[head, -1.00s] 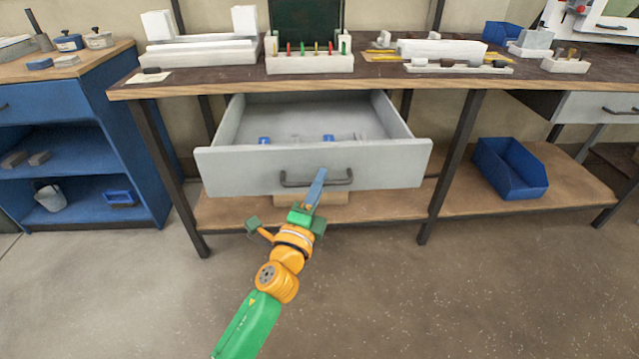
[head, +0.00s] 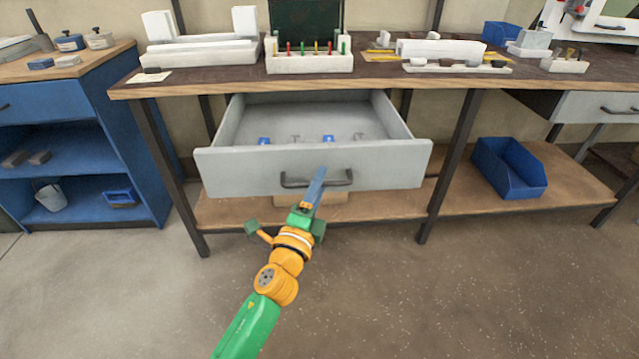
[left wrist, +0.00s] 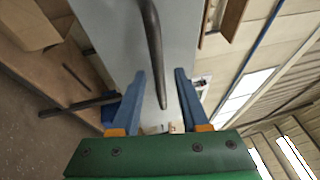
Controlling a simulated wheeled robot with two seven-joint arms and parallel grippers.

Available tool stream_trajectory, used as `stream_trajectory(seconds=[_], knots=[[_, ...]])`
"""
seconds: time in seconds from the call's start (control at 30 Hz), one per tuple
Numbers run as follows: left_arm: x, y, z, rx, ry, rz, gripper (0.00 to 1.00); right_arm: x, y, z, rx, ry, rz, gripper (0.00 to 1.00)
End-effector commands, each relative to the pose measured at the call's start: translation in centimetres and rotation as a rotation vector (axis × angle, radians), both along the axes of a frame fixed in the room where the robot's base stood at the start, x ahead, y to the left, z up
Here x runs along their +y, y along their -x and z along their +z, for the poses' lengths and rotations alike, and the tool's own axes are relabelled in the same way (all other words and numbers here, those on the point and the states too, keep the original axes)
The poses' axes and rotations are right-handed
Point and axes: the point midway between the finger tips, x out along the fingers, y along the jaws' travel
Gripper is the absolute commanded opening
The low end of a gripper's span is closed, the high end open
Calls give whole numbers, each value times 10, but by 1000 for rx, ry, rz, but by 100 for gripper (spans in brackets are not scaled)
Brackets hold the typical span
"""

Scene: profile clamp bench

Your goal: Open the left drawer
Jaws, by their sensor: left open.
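The left drawer (head: 230,172) is a grey box under the bench, pulled well out so that its inside shows. Its dark bar handle (head: 290,182) is on the front face; it also shows in the left wrist view (left wrist: 153,45). My left gripper (head: 318,182) is at the right part of the handle. In the left wrist view its two blue fingers (left wrist: 160,95) are apart, with the handle's end between them and gaps on both sides. My right gripper is not in view.
Several small items, some blue (head: 328,139), lie in the drawer. The wooden bench top (head: 380,82) above holds white fixtures. A blue bin (head: 510,168) stands on the lower shelf at right. A blue cabinet (head: 130,130) stands at left. The floor in front is clear.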

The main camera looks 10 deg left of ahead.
Motion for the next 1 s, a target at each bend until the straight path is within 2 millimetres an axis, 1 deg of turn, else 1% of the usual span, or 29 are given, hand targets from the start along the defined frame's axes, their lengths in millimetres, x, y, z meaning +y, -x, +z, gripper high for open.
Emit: stream_trajectory(seconds=[0.13,0.3,0.4,0.5,0.8,0.87,0.93,0.97,1.0], knots=[[3,24,-5,3,0,0,45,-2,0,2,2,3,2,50],[7,54,-11,3,2,0,45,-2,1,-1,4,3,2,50],[8,64,-12,1,0,0,45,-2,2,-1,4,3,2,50],[8,67,-12,0,0,0,45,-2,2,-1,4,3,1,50],[8,66,-11,0,0,0,45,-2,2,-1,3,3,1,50],[8,66,-14,8,4,0,45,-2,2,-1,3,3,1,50],[9,64,-36,68,38,-5,45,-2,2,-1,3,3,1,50],[10,64,-54,117,68,-7,45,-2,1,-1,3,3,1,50],[11,65,-86,204,122,-7,45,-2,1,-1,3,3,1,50]])
